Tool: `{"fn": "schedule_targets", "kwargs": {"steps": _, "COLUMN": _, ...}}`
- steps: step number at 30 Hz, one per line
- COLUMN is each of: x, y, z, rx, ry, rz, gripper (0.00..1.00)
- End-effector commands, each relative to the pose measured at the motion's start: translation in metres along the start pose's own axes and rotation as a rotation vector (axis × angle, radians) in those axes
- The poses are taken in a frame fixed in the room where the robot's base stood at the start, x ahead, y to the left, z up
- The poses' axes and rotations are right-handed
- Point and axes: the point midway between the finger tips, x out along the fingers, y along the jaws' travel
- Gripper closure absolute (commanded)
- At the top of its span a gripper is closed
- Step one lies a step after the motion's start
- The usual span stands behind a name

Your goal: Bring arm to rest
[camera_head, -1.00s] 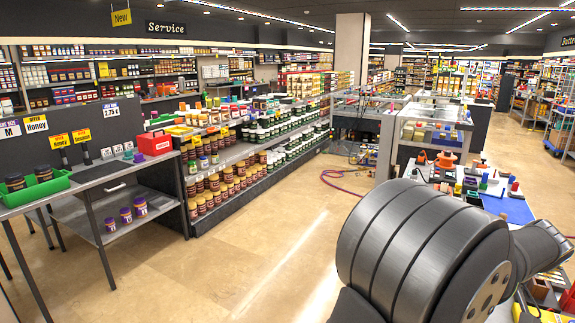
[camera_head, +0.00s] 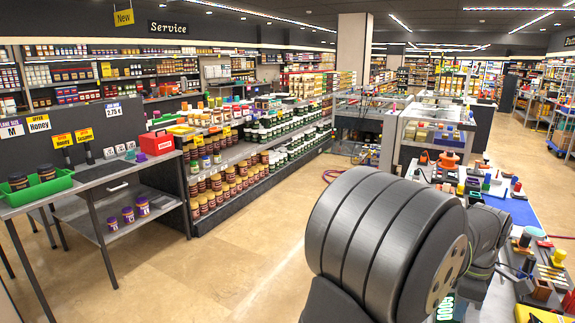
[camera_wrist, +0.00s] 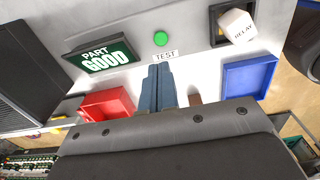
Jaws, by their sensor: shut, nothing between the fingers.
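My gripper (camera_wrist: 160,86) shows in the wrist view with its blue-grey fingers together and nothing between them. The fingertips point toward a white TEST label (camera_wrist: 166,55) and a green button (camera_wrist: 161,39) on a light grey panel. I cannot tell whether the tips touch the panel. In the head view my dark grey arm fills the lower right, and the gripper is hidden behind it.
In the wrist view, a green PART GOOD sign (camera_wrist: 103,56), a red tray (camera_wrist: 108,103), a blue tray (camera_wrist: 249,76) and a white RELAY block (camera_wrist: 237,26) surround the fingers. In the head view, a cluttered workbench (camera_head: 520,212) stands right; open floor (camera_head: 240,250) lies left.

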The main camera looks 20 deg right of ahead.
Motion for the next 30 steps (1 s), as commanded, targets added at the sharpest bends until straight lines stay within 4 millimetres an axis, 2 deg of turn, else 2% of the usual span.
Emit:
{"fn": "schedule_targets", "kwargs": {"steps": 3, "x": 0.026, "y": -0.001, "z": -0.001, "rx": 0.001, "ry": 0.002, "rz": -0.004, "gripper": 1.00}}
{"fn": "schedule_targets", "kwargs": {"steps": 6, "x": -0.001, "y": 0.001, "z": 0.000, "rx": 0.001, "ry": -0.001, "rz": 0.005, "gripper": 1.00}}
{"fn": "schedule_targets", "kwargs": {"steps": 18, "x": -0.081, "y": 0.000, "z": 0.000, "rx": 0.002, "ry": 0.000, "rz": 0.003, "gripper": 1.00}}
{"fn": "schedule_targets", "kwargs": {"steps": 24, "x": -0.053, "y": -0.025, "z": 0.003, "rx": -0.112, "ry": 0.003, "rz": -0.003, "gripper": 1.00}}
{"fn": "schedule_targets", "kwargs": {"steps": 30, "x": -0.039, "y": -0.041, "z": 0.004, "rx": -0.185, "ry": 0.002, "rz": 0.000, "gripper": 1.00}}
